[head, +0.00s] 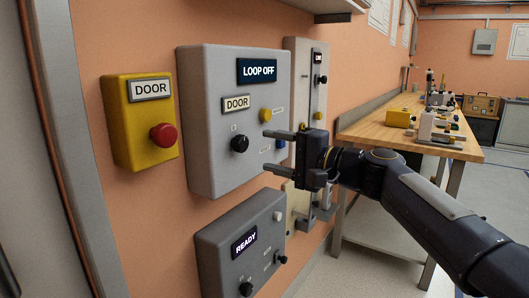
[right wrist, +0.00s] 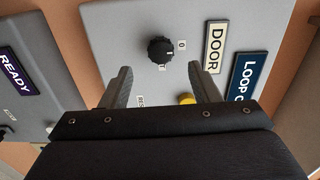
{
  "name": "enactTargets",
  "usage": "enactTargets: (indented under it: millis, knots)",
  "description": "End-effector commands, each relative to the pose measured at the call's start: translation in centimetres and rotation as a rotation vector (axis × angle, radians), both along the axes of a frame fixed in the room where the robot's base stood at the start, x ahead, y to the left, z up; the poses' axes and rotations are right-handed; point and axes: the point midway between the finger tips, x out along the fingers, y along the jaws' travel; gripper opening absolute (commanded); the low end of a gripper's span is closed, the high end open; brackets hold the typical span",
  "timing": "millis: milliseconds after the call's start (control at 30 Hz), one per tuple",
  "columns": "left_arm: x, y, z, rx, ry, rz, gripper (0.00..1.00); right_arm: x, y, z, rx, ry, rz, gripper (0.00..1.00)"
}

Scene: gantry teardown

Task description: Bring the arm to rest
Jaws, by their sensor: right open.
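My right arm (head: 430,210) reaches in from the right in the head view. Its gripper (head: 266,151) is open and empty in front of the grey DOOR panel (head: 205,120), fingers pointing at the wall. The panel has a LOOP OFF display (head: 258,71), a black knob (head: 239,143), a yellow button (head: 265,114) and a blue button (head: 281,144). In the right wrist view the two fingers (right wrist: 162,85) are spread, with the black knob (right wrist: 160,49) beyond and between them. I cannot tell a touch. My left gripper does not show.
A yellow DOOR box (head: 118,130) with a red button (head: 163,135) hangs at the left. A grey READY panel (head: 215,255) hangs below. A tall panel (head: 300,60) is behind my gripper. A wooden workbench (head: 380,127) with equipment stands at the right. Floor is open beyond it.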

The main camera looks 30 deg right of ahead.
Motion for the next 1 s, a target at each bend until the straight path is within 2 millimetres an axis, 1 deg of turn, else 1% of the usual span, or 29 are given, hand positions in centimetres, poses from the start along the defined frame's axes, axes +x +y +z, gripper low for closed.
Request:
enactTargets:
  millis: [233, 267, 367, 467, 500, 567, 600, 667, 700, 833, 1000]
  knots:
    - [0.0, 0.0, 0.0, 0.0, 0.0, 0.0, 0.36, 0.0, 0.1, -0.1, -0.003, 0.002, 0.002, 0.56]
    - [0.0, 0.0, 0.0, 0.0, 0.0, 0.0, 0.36, -0.1, 0.3, -0.3, -0.009, 0.006, 0.006, 0.56]
    - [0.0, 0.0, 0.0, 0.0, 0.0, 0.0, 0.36, -1.1, 2.0, -2.2, -0.064, 0.045, 0.038, 0.56]
    - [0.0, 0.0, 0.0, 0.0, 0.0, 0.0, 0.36, -3.4, 5.1, -6.2, -0.184, 0.12, 0.105, 0.56]
    - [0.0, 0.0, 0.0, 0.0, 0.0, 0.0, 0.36, -4.6, 6.6, -8.3, -0.248, 0.157, 0.142, 0.56]
    - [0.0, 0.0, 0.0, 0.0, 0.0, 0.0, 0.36, -6.8, 8.7, -11.8, -0.356, 0.212, 0.202, 0.56]
    - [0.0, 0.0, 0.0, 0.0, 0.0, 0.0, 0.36, -8.3, 9.9, -14.0, -0.426, 0.245, 0.239, 0.56]
    - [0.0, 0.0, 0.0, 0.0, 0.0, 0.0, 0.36, -10.3, 11.3, -17.0, -0.526, 0.286, 0.291, 0.56]
    - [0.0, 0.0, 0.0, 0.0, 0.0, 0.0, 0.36, -11.6, 12.0, -18.8, -0.586, 0.31, 0.321, 0.56]
    - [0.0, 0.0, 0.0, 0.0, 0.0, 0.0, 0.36, -15.2, 13.5, -23.7, -0.759, 0.369, 0.41, 0.56]
    - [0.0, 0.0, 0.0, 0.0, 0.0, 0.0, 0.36, -19.2, 14.3, -29.0, -0.957, 0.424, 0.505, 0.56]
